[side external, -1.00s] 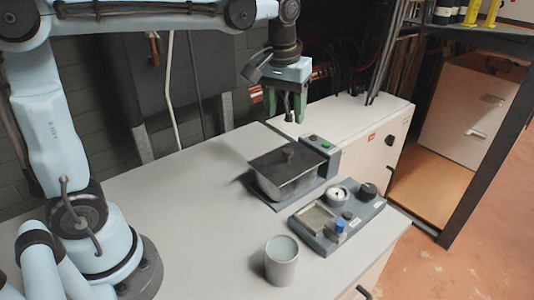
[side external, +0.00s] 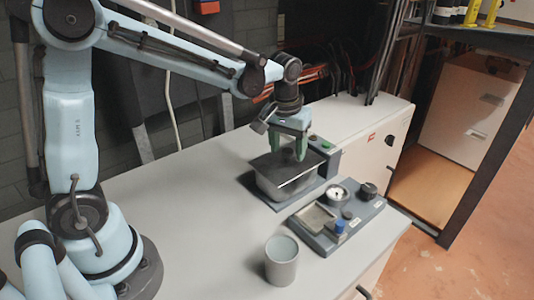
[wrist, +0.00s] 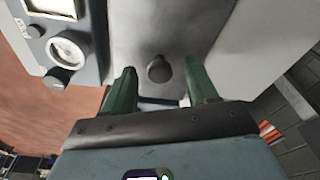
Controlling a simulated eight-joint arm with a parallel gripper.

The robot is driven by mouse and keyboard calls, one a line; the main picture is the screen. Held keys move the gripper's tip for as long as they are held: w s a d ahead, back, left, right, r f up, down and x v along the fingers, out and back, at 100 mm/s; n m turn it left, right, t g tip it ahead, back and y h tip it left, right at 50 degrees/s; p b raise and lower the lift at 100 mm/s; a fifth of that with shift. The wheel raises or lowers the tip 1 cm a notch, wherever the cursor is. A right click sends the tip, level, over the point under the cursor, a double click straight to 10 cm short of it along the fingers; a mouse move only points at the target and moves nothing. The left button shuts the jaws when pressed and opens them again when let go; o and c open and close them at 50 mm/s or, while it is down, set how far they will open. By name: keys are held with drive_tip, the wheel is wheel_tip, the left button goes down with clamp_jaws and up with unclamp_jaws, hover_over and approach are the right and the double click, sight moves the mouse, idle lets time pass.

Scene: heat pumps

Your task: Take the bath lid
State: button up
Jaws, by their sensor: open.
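The bath (side external: 270,184) is a grey metal tub in a dark base on the white worktop, with its grey lid (side external: 270,163) on top. In the wrist view the lid (wrist: 175,30) shows as a smooth grey surface with a round dark knob (wrist: 159,69). My gripper (side external: 290,157) is low over the lid, pointing down. In the wrist view its two green fingers (wrist: 158,82) stand apart with the knob between and slightly beyond their tips. Nothing is held. In the side view the fingers hide the knob, and I cannot tell whether they touch the lid.
A control panel (side external: 318,240) with a gauge, a blue knob and a small tray sits in front of the bath. A grey cup (side external: 281,261) stands at the front of the worktop (side external: 190,220). The worktop's left part is mostly clear.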

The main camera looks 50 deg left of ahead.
drive_tip(key=shift+f, duration=0.15)
clamp_jaws()
idle(0.4)
